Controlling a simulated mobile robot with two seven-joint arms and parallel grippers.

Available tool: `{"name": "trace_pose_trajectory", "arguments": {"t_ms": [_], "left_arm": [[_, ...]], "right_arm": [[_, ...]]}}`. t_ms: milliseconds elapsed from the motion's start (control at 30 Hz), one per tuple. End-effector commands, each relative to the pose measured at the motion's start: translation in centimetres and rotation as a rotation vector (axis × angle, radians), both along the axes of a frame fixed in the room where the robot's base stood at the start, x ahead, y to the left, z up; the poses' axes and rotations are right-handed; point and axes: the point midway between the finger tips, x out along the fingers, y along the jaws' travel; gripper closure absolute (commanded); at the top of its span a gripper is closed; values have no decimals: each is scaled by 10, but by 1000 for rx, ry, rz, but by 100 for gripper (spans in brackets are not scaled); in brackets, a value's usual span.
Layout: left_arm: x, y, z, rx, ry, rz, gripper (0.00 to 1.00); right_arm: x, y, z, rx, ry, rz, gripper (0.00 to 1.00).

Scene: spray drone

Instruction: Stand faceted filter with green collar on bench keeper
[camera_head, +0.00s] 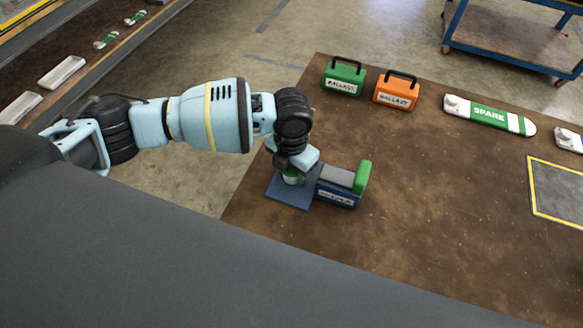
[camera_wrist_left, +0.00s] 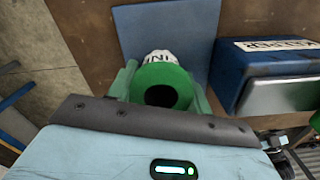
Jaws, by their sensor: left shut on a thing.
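The filter (camera_wrist_left: 157,58) has a white faceted body with dark lettering and a green collar (camera_wrist_left: 143,80) with a dark round opening facing the wrist camera. My left gripper (camera_wrist_left: 162,92) is shut on it, one finger on each side of the collar. In the head view my left gripper (camera_head: 294,168) points down, and a little of the filter's green (camera_head: 293,180) shows below it. The filter is over a flat blue plate (camera_head: 284,197), also in the left wrist view (camera_wrist_left: 188,22); contact is unclear. I cannot tell whether this plate is the bench keeper. My right gripper is not in view.
A blue labelled box (camera_head: 335,196) with a grey top and green end block stands just right of the plate. Green (camera_head: 344,77) and orange (camera_head: 396,92) ballast cases and a SPARK pack (camera_head: 489,115) stand farther back. The brown bench's middle (camera_head: 440,210) is clear.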

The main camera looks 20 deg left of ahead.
Motion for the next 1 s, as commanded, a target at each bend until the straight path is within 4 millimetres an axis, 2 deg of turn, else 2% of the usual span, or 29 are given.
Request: {"name": "trace_pose_trajectory", "arguments": {"t_ms": [33,167,433,567,667,1000], "left_arm": [[0,0,-1,-1,0,0,47],[0,0,0,0,0,0,30],[0,0,0,0,0,0,29],[0,0,7,-1,-2,-1,29],[1,0,20,-2,-2,0,29],[1,0,87,-1,-4,-1,29]], "right_arm": [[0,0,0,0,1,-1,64],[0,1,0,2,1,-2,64],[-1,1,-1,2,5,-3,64],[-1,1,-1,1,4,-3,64],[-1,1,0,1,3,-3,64],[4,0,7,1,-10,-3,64]]}}
